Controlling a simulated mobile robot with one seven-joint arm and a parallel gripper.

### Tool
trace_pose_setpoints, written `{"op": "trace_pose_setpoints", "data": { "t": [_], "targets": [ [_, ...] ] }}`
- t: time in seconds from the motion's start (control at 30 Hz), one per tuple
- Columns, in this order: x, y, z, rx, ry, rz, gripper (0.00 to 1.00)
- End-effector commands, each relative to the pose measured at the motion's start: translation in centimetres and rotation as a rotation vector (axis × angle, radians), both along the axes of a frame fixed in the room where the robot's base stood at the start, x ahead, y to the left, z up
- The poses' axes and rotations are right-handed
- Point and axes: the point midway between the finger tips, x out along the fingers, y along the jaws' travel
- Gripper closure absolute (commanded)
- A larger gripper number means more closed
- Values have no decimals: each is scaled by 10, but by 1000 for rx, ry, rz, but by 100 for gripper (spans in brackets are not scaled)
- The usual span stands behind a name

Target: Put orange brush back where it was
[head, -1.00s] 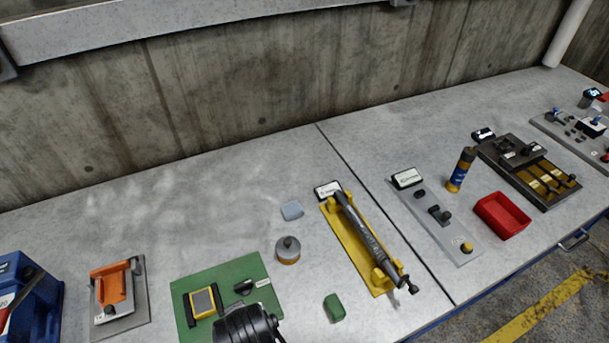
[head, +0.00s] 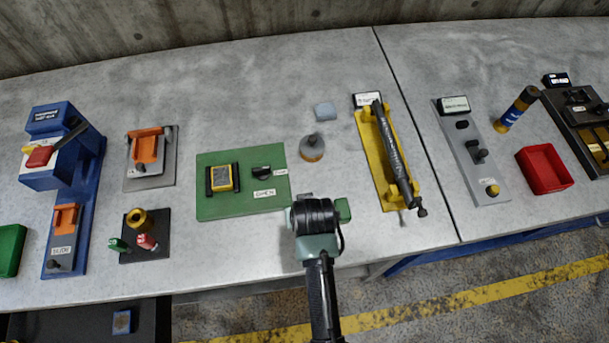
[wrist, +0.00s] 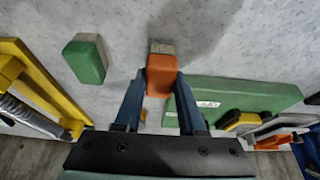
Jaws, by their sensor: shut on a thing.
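In the wrist view, my gripper (wrist: 160,108) is shut on the orange brush (wrist: 161,76), with one blue finger on each side of it. The brush's pale, greyish end (wrist: 162,48) points away from the gripper over the grey tabletop. I cannot tell whether it touches the surface. In the head view, my dark wrist is over the front part of the bench, between the green board (head: 240,205) and the green block (head: 343,210). It hides the brush and the fingertips there. The green block also shows in the wrist view (wrist: 85,60), apart from the brush.
A round grey-brown tin (head: 312,148) and a blue-grey block (head: 325,111) stand behind my wrist. A yellow rack (head: 375,160) with a dark cylinder is to the right. Blue equipment (head: 90,170) is at far left. Bare tabletop lies behind the green board.

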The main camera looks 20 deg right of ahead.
Motion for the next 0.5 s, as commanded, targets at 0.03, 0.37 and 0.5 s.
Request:
{"op": "trace_pose_setpoints", "data": {
  "t": [0.03,0.37,0.5],
  "targets": [
    [0,0,-5,0,1,0,100],
    [0,0,-10,-1,-2,0,100],
    [0,0,-13,0,-1,0,57]
  ]
}}
